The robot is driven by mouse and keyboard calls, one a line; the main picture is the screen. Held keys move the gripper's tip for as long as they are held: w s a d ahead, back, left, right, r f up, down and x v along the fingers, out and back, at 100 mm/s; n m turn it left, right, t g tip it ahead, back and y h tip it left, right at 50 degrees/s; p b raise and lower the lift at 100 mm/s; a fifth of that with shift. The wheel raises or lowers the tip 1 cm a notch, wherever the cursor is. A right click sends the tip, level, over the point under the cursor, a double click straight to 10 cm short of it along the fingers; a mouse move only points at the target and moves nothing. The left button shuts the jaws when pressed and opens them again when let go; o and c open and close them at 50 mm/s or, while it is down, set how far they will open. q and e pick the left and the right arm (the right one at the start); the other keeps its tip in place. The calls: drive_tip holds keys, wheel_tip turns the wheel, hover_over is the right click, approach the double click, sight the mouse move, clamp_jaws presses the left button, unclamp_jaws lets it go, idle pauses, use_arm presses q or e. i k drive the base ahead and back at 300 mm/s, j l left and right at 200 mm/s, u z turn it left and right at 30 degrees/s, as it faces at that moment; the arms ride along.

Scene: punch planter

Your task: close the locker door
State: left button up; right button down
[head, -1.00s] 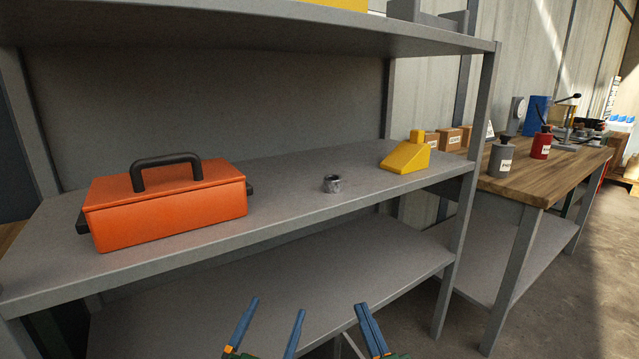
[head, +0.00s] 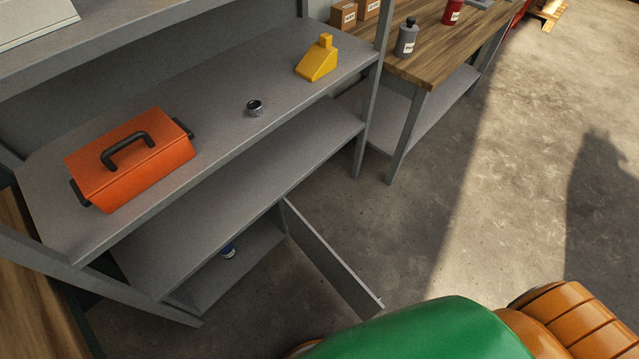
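A grey locker door (head: 331,262) stands open below the bottom shelf in the head view. It juts out toward the lower right over the floor, and a small handle or knob shows near its far lower end. A large green and orange shape, which looks like a part of my own body, fills the bottom right near the door's end. Neither gripper shows in the view now.
An orange toolbox (head: 130,160), a small metal ring (head: 255,108) and a yellow wedge-shaped block (head: 317,60) sit on the grey shelf (head: 215,110). A wooden workbench (head: 415,60) stands at the back. Concrete floor (head: 500,200) to the right is clear.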

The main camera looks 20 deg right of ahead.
sight(358, 298)
drive_tip(key=k+l+u, duration=0.2)
drive_tip(key=l, duration=0.25)
drive_tip(key=l+u, duration=0.2)
drive_tip(key=l, duration=0.25)
drive_tip(key=k+l+u, duration=0.2)
drive_tip(key=l, duration=0.15)
drive_tip(key=k+l+u, duration=0.15)
drive_tip(key=l, duration=0.25)
drive_tip(key=k+l+u, duration=0.2)
drive_tip(key=l, duration=0.15)
drive_tip(key=l+u, duration=0.3)
drive_tip(key=l, duration=0.2)
drive_tip(key=i+l+u, duration=0.1)
drive_tip(key=l+u, duration=0.15)
drive_tip(key=l, duration=0.3)
